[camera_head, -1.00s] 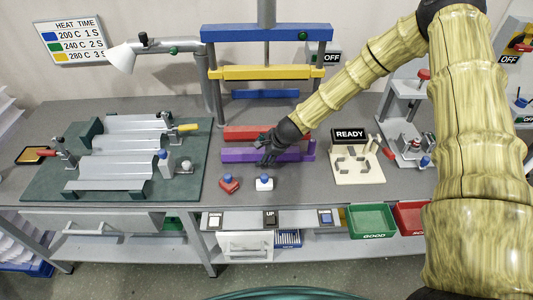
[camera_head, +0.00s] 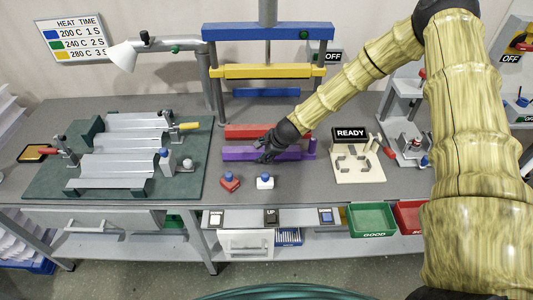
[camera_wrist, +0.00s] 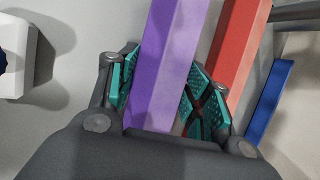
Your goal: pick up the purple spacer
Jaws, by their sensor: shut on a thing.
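The purple spacer (camera_head: 236,154) is a long bar lying on the grey bench in front of the red bar, below the press. My gripper (camera_head: 264,157) reaches down over its middle. In the wrist view the purple spacer (camera_wrist: 172,50) runs between the two teal-padded fingers of my gripper (camera_wrist: 160,95), which are shut on it, one on each side. In the head view the gripper hides part of the bar. I cannot see any gap between the bar and the bench.
The red bar (camera_head: 240,131) lies just behind, close to one finger in the wrist view. The blue-topped red button (camera_head: 229,182) and white button (camera_head: 265,181) stand in front. A READY sign fixture (camera_head: 350,133) is to the right, the green mat (camera_head: 45,187) to the left.

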